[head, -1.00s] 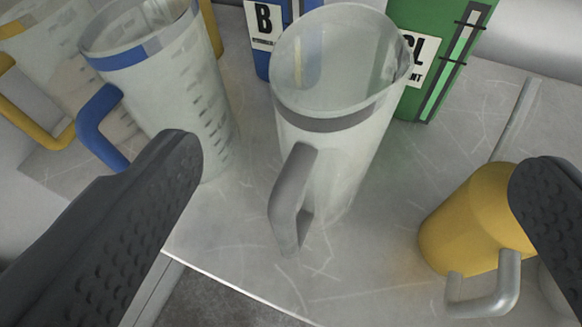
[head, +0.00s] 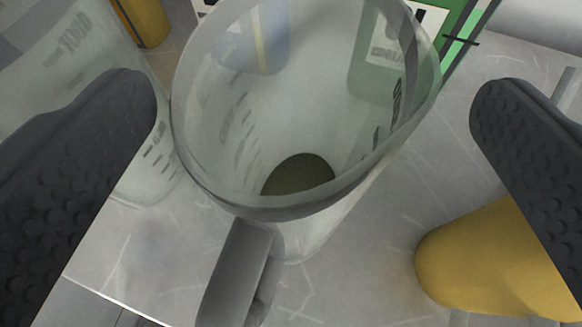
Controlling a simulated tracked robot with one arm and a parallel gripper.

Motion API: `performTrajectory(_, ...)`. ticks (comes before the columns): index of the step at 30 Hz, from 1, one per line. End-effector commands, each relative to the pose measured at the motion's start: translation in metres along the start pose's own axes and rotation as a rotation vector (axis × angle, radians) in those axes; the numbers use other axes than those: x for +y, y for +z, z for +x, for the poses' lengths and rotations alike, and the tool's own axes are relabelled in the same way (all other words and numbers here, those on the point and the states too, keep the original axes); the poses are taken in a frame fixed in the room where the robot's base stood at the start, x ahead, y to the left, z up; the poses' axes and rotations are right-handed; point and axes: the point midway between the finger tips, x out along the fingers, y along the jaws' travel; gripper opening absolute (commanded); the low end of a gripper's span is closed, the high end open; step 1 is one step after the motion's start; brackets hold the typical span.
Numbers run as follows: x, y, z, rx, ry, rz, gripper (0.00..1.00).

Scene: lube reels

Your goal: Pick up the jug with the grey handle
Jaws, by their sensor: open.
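The jug with the grey handle (head: 300,110) is a clear, open-topped jug with a grey band below its rim. It stands in the middle of the head view, and I look down into it. Its grey handle (head: 238,272) points toward me at the lower middle. A dark round patch shows at its bottom. My gripper (head: 312,92) is open, with one dark, studded finger at the left and one at the right. The jug shows between the fingers with a gap in the picture on each side; no contact is visible.
Another clear jug (head: 60,55) stands close at the left, partly behind my left finger. A yellow mug (head: 465,265) stands at the lower right, partly behind my right finger. A green container (head: 462,40) is behind the jug. The bench's front edge (head: 105,297) is at lower left.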

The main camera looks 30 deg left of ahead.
Motion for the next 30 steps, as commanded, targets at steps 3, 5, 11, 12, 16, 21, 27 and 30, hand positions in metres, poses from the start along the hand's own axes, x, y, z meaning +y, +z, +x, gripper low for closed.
performTrajectory(3, -0.001, 0.001, 0.013, -0.002, 0.001, 0.0, 0.92)
performTrajectory(5, -0.002, 0.002, 0.019, -0.002, 0.001, 0.001, 0.92)
performTrajectory(11, -0.002, 0.001, 0.039, 0.0, 0.001, 0.0, 0.92)
performTrajectory(12, -0.002, 0.001, 0.041, 0.0, 0.001, 0.0, 0.92)
performTrajectory(16, -0.002, 0.001, 0.042, 0.0, 0.001, 0.0, 0.92)
performTrajectory(21, -0.002, 0.002, 0.042, 0.0, 0.001, 0.001, 0.78)
performTrajectory(27, -0.001, 0.002, 0.042, 0.0, 0.002, 0.001, 0.23)
performTrajectory(30, -0.001, 0.002, 0.042, 0.0, 0.002, 0.001, 0.23)
